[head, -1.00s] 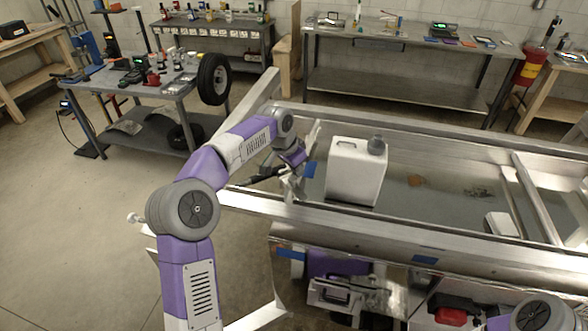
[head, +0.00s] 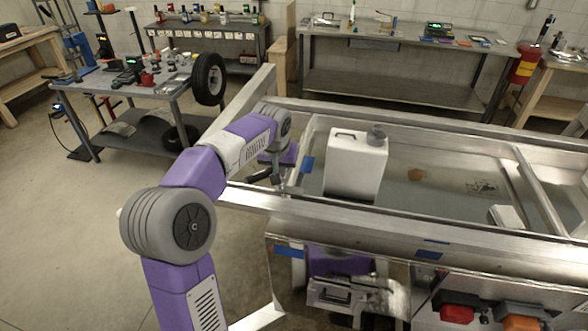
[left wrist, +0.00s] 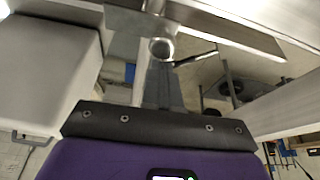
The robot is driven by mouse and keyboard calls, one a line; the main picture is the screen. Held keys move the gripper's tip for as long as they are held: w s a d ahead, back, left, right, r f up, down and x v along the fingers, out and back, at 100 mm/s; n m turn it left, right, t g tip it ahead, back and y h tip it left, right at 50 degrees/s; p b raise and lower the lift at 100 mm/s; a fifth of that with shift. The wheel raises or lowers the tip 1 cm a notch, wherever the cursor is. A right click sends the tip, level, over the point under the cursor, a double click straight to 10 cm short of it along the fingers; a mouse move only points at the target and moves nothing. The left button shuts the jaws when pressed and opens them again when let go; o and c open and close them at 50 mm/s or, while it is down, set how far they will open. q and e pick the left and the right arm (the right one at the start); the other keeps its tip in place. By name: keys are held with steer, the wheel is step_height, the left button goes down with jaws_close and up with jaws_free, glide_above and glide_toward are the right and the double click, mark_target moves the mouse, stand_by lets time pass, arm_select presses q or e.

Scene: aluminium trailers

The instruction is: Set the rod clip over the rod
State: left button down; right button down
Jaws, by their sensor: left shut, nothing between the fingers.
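My left gripper (head: 276,180) is over the left end of the trailer's front rail in the head view. Its fingers (left wrist: 160,88) show in the left wrist view, shut with nothing between them. Just beyond the fingertips is a small round, ring-like metal piece (left wrist: 161,48). A thin dark rod (left wrist: 196,60) runs right from beside this piece. I cannot tell whether the round piece is the rod clip, or whether it is around the rod. Clip and rod are too small or hidden to make out in the head view. My right gripper is not in view.
A white jug (head: 356,165) stands in the trailer bed (head: 430,200), right of my left gripper. Metal rails border the bed. A bench (head: 150,88) with a tyre (head: 208,78) stands behind left.

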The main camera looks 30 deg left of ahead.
arm_select(q)
steer(key=shift+s+f, duration=0.1)
steer(key=shift+s, duration=0.05)
stand_by(0.5)
steer(key=shift+d, duration=0.1)
steer(key=shift+r, duration=0.45)
steer(key=p+v, duration=0.6)
steer(key=v, duration=0.3)
steer(key=shift+d+p, duration=0.2)
steer(key=shift+p, duration=0.1)
steer(key=shift+r, duration=0.15)
